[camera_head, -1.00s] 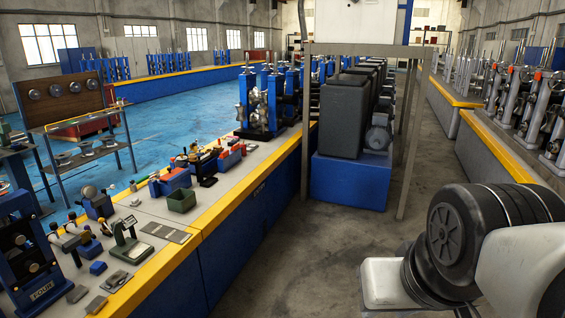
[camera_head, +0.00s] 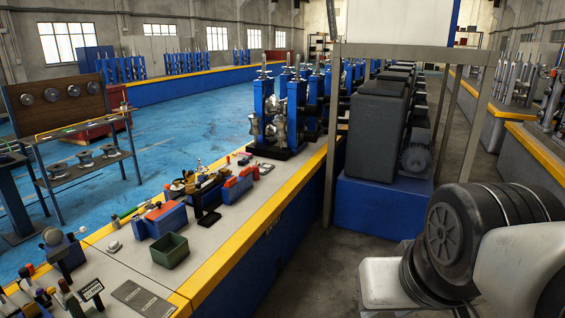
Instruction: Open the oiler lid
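I cannot pick out an oiler or its lid with certainty. A cluster of small fittings (camera_head: 190,182), some brass-coloured, stands on the long workbench (camera_head: 232,217) beyond a green bin (camera_head: 170,252); it is too small to tell whether an oiler is among them. Another small blue device with a round grey top (camera_head: 54,238) stands at the lower left of the bench. My gripper is not in view. Only part of my arm shows at the right, apart from the bench.
Blue boxes with red tops (camera_head: 166,217) stand on the bench, with a roller stand (camera_head: 278,115) at its far end. A dark cabinet on a blue base (camera_head: 375,209) and a metal frame post (camera_head: 331,150) stand right of the bench. Grey floor lies between bench and arm.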

